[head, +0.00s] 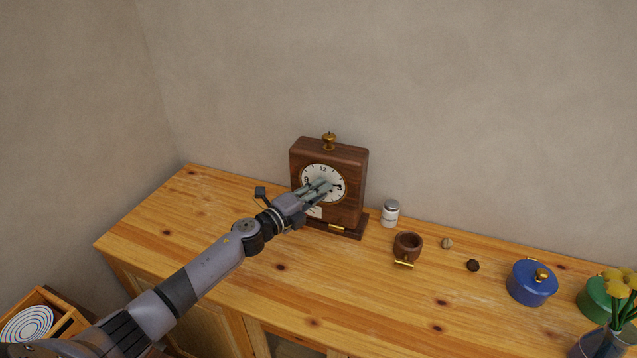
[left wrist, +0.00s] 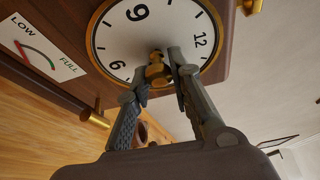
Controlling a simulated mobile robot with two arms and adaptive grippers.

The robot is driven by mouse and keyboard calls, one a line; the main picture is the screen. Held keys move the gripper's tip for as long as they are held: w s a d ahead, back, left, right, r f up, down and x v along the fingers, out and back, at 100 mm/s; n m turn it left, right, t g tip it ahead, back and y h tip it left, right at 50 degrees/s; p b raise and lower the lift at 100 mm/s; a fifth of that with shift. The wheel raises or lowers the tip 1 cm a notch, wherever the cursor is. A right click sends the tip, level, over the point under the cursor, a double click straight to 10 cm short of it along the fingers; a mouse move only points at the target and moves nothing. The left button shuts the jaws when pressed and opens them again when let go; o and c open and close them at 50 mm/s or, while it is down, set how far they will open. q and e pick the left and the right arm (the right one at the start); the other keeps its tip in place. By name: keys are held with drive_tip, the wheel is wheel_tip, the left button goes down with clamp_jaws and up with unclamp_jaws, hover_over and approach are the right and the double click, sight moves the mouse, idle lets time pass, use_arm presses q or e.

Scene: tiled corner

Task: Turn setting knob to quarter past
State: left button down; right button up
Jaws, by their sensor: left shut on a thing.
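A wooden clock (head: 353,162) with a brass finial stands on the cabinet top near the wall. Its white dial (head: 321,170) has black numerals and a brass rim. My left gripper (head: 327,186) reaches the dial from the front left and covers its middle. In the left wrist view, the fingers of my left gripper (left wrist: 161,66) are closed on the small brass setting knob (left wrist: 156,75) at the dial's centre. The fingers hide much of the dial, and I cannot read where the hands point. My right gripper is not in view.
A LOW–FULL gauge plate (left wrist: 42,50) sits below the dial. Right of the clock are a white-and-grey jar (head: 390,213), a brown wooden cup (head: 407,246), two small round items and a blue lidded pot (head: 531,285). The cabinet top (head: 180,205) left of the clock is clear.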

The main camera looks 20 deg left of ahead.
use_arm(q)
drive_tip(key=shift+m+g+p, duration=0.4)
drive_tip(key=shift+m+p, duration=0.4)
drive_tip(key=shift+p, duration=0.05)
drive_tip(key=shift+f, duration=0.1)
drive_tip(key=c, duration=1.4)
unclamp_jaws()
drive_tip(key=v, duration=1.2)
drive_tip(key=shift+d, duration=0.15)
